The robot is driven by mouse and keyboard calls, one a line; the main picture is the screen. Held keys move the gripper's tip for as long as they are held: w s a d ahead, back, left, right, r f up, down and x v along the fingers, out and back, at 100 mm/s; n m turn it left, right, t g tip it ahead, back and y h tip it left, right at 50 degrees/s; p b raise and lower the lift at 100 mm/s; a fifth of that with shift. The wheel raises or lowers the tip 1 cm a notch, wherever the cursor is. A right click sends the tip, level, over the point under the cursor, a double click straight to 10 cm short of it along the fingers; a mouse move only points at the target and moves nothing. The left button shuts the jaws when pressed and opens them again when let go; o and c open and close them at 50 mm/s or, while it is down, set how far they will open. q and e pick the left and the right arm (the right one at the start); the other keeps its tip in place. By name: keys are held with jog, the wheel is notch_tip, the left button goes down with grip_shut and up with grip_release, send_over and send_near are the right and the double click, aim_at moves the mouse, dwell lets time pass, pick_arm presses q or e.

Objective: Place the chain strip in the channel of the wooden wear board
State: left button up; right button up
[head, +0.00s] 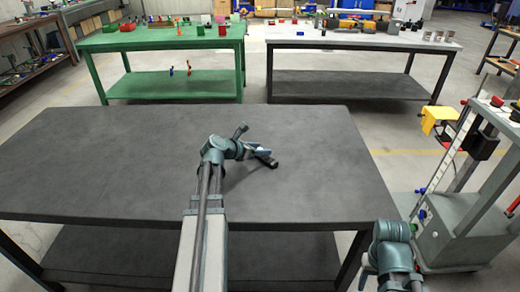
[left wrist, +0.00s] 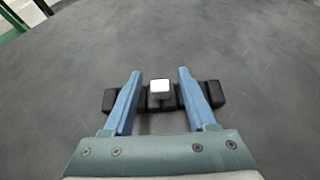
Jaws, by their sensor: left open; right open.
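My left gripper (head: 266,158) hangs over the middle of the dark grey table. In the left wrist view, my left gripper (left wrist: 160,72) has its two blue fingers spread apart. A black bar (left wrist: 214,94) runs crosswise behind the fingers, with a white-topped block (left wrist: 160,88) at its middle between them. I cannot tell whether the bar is touched by the fingers. No chain strip and no wooden wear board can be made out in either view. A teal part of my right arm shows at the lower right of the head view; its gripper does not show.
The near table (head: 100,160) is otherwise bare. Behind it stand a green table (head: 160,40) and a grey table (head: 360,45) with small parts on them. A grey wheeled machine (head: 455,235) with a yellow piece (head: 436,119) stands to the right.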

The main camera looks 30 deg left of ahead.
pick_arm(q)
jog(key=p+v, duration=0.5)
jog(key=v, duration=0.5)
jog(key=shift+s+r, duration=0.25)
jog(key=shift+s+a+r, duration=0.25)
jog(key=shift+s, duration=0.4)
